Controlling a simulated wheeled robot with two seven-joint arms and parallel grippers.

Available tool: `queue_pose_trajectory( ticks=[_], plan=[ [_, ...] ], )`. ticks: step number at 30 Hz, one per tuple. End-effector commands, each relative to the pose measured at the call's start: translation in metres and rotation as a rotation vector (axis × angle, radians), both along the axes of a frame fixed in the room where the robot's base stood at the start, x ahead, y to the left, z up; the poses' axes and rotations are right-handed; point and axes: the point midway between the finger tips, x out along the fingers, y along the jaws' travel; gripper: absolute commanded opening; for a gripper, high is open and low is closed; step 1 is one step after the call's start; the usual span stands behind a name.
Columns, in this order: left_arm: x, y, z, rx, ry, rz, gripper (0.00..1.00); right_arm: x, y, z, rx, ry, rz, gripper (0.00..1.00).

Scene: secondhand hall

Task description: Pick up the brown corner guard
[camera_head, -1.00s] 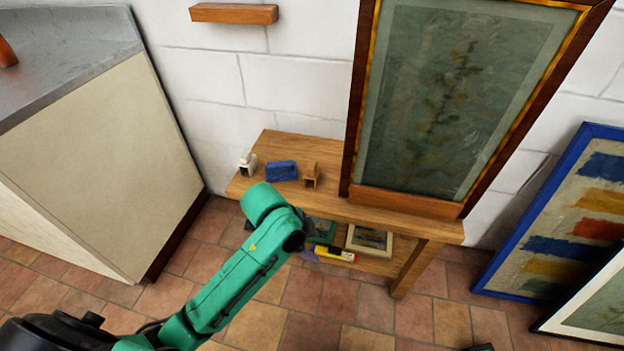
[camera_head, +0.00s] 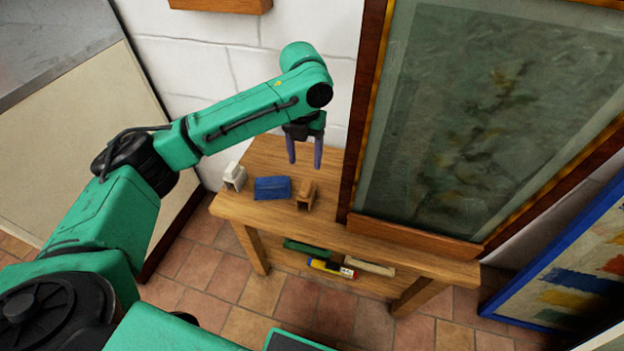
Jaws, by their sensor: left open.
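The brown corner guard (camera_head: 307,194) is a small block-like piece with an opening at its front. It stands on the wooden table (camera_head: 262,214), just right of a blue block (camera_head: 272,188) and left of the large framed picture. My left gripper (camera_head: 304,163) points down above the table top, behind and above the brown corner guard in the picture. Its two dark fingers are apart and nothing is between them. My right gripper is not in view.
A white piece (camera_head: 235,177) stands left of the blue block. The large framed picture (camera_head: 470,130) leans on the table's right side, close to the gripper. A blue-framed picture (camera_head: 575,265) stands at right.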

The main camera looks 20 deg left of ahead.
Motion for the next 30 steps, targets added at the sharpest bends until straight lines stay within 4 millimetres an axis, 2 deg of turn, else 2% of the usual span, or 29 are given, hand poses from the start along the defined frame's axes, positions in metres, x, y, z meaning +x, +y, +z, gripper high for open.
queue_pose_trajectory(
  ticks=[2,6,11,18,21,26,29,30],
  plan=[
    [-0.001,0.000,-0.023,0.001,0.004,0.001,0.61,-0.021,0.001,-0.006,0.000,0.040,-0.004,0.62],
    [-0.001,0.000,-0.060,0.001,0.003,0.002,0.61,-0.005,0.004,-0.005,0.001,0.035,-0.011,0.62],
    [-0.001,-0.001,-0.082,0.000,0.000,0.001,0.61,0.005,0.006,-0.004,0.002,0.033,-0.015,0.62],
    [-0.001,-0.004,-0.125,0.001,0.000,0.002,0.61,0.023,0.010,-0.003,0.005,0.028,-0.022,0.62],
    [-0.001,-0.004,-0.132,-0.001,-0.003,0.001,0.61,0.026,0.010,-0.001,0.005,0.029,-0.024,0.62],
    [-0.001,-0.004,-0.131,-0.001,-0.003,0.001,0.61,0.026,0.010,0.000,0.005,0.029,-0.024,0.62],
    [-0.001,-0.004,-0.131,-0.001,-0.003,0.001,0.27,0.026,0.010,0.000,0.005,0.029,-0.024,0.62],
    [-0.001,-0.004,-0.131,-0.001,-0.002,0.001,0.12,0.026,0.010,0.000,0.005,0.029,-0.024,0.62]
  ],
)
